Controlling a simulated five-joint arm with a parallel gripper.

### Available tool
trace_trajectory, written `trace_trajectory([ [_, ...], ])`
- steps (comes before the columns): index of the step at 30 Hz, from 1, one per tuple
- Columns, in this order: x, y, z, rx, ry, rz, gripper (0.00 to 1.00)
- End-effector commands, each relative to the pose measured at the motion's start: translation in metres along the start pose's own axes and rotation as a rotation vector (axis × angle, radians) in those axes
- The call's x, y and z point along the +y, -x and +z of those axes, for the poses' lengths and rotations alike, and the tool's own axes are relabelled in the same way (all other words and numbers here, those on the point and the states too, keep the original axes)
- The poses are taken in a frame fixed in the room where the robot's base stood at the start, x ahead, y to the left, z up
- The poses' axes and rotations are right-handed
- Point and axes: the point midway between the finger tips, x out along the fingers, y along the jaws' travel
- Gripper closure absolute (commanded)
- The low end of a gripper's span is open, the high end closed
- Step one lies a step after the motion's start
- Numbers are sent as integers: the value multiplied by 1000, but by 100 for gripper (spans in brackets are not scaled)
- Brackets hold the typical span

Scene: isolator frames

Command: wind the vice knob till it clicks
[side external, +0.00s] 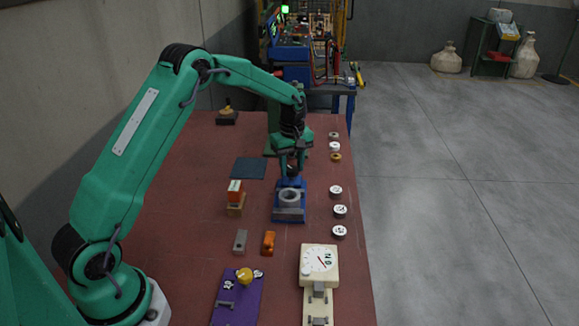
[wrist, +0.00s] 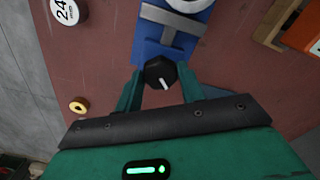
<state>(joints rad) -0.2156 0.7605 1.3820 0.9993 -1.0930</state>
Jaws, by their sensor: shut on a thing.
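The blue vice (side external: 288,214) stands on the red-brown table and holds a grey ring-shaped part (side external: 289,196). In the wrist view the vice (wrist: 151,48) shows at the top, with its grey jaw bar across it. The black vice knob (wrist: 160,71) is at the vice's near end, and its white pointer line points down and slightly right. My gripper (wrist: 159,84) is shut on the knob, one green finger on each side. In the side view my gripper (side external: 291,164) points down at the vice's far end, and the knob is mostly hidden there.
An orange-topped block (side external: 235,187) stands left of the vice. Several round weights (side external: 340,211) line the right table edge. A cream dial device (side external: 319,260) and purple board (side external: 237,298) are nearer. A dark blue mat (side external: 248,168) lies flat behind left.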

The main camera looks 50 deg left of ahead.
Motion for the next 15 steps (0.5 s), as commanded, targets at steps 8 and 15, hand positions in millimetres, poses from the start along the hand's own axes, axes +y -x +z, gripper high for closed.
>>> trace_trajectory([
  [8,0,1,0,0,-264,1,84],
  [15,0,1,0,1,-492,1,84],
])
